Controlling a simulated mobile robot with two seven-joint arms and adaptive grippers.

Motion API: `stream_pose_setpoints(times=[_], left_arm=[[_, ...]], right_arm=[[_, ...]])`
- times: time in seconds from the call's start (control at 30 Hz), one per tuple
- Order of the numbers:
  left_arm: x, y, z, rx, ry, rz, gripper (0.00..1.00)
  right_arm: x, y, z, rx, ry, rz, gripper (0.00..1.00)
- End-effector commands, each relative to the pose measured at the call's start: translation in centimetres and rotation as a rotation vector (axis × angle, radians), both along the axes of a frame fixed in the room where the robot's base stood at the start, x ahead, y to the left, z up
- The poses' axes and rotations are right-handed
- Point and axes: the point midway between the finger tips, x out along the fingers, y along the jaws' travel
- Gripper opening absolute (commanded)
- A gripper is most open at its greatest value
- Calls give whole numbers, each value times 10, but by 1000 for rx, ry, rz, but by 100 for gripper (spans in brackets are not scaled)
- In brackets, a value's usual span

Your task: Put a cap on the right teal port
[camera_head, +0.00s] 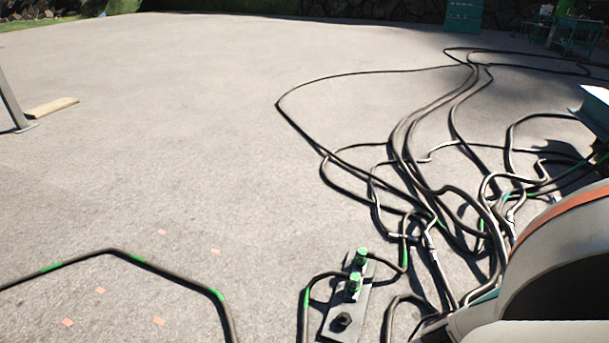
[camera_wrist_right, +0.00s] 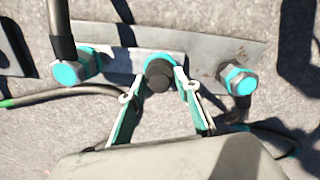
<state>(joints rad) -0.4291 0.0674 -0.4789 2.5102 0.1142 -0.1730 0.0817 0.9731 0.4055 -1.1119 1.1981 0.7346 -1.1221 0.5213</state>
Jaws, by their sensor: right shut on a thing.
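In the right wrist view, my right gripper (camera_wrist_right: 156,84) has its two teal fingers closed around a dark cylindrical cap (camera_wrist_right: 158,79). A teal ring (camera_wrist_right: 160,62) shows directly behind the cap, in line with it; I cannot tell whether they touch. To the left is a port with a teal face (camera_wrist_right: 66,74) and a metal collar. My left gripper is not in view. My right gripper does not show in the head view.
A grey metal plate (camera_wrist_right: 215,42) lies behind the ports. In the head view, a plate (camera_head: 333,328) carries green fittings (camera_head: 360,257) and a dark one (camera_head: 342,322). Tangled black cables (camera_head: 400,140) cover the ground at right. The paving at left is mostly clear.

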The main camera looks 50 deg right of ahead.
Motion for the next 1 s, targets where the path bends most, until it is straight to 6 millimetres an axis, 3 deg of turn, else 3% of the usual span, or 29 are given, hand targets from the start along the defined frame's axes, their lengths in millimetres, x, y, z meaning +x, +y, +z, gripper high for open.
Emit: stream_pose_setpoints(times=[0.07,0.1,0.17,0.67,1.0], left_arm=[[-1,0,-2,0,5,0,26],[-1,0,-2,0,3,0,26],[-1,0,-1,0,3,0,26],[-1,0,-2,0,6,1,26],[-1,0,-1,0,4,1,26]], right_arm=[[-1,0,-2,0,1,0,10],[0,0,-2,0,0,0,39],[0,0,-1,1,-1,0,51],[-1,0,7,2,0,0,51],[0,1,58,3,-2,0,51]])
